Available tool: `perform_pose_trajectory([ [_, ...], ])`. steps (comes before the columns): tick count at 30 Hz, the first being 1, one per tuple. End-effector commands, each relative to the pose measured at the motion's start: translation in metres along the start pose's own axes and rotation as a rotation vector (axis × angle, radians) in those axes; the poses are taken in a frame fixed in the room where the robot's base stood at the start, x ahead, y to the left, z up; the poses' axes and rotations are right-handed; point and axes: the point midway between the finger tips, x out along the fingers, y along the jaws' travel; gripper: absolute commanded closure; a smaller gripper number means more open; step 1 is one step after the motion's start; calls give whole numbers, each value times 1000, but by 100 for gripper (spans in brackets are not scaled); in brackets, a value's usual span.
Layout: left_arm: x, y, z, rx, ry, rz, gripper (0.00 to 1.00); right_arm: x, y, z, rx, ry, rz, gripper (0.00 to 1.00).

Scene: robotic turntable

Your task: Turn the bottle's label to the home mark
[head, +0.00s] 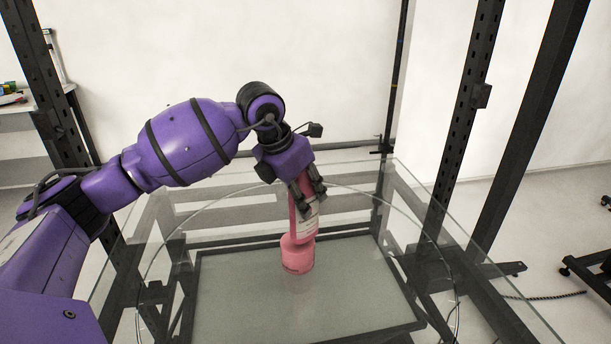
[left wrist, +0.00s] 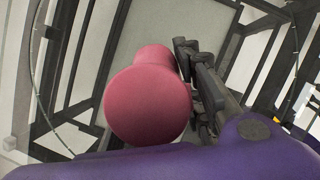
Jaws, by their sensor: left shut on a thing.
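The bottle (head: 305,228) is pink-red and stands slightly tilted in the head view, with a pale label band on its upper part facing the camera's right. A wider, lighter pink round part (head: 298,256) is at its lower end, over the glass turntable (head: 240,232). My left gripper (head: 308,193) comes from above and is shut on the bottle's upper part, hiding some of it. In the left wrist view, the bottle's round end (left wrist: 148,106) is close to the camera, with the dark fingers (left wrist: 200,80) along its right side. I cannot make out a home mark.
Dark upright frame posts (head: 465,120) stand behind and right of the glass. A dark frame (head: 410,325) shows beneath it. A shelf with small items (head: 14,96) is at far left. The glass around the bottle looks clear.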

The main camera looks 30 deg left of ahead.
Motion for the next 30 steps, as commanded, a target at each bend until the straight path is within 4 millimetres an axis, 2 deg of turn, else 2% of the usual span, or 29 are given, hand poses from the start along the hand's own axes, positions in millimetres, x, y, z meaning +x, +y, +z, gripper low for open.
perform_pose_trajectory([
  [1,3,6,-1,10,-6,-2,100,-3,-1,-4,1,4,-1,60],
  [4,17,16,-7,33,-4,-1,100,-5,-2,0,4,-5,-4,60],
  [10,30,24,-13,66,0,-5,100,-7,-2,6,-2,-17,-5,60],
  [14,33,25,-14,133,2,-34,100,-5,0,14,-6,-28,-4,60],
  [21,36,25,-15,369,7,-137,100,3,8,26,-11,-32,11,60],
  [30,32,25,-14,528,6,-196,100,8,3,22,0,-21,9,60],
])
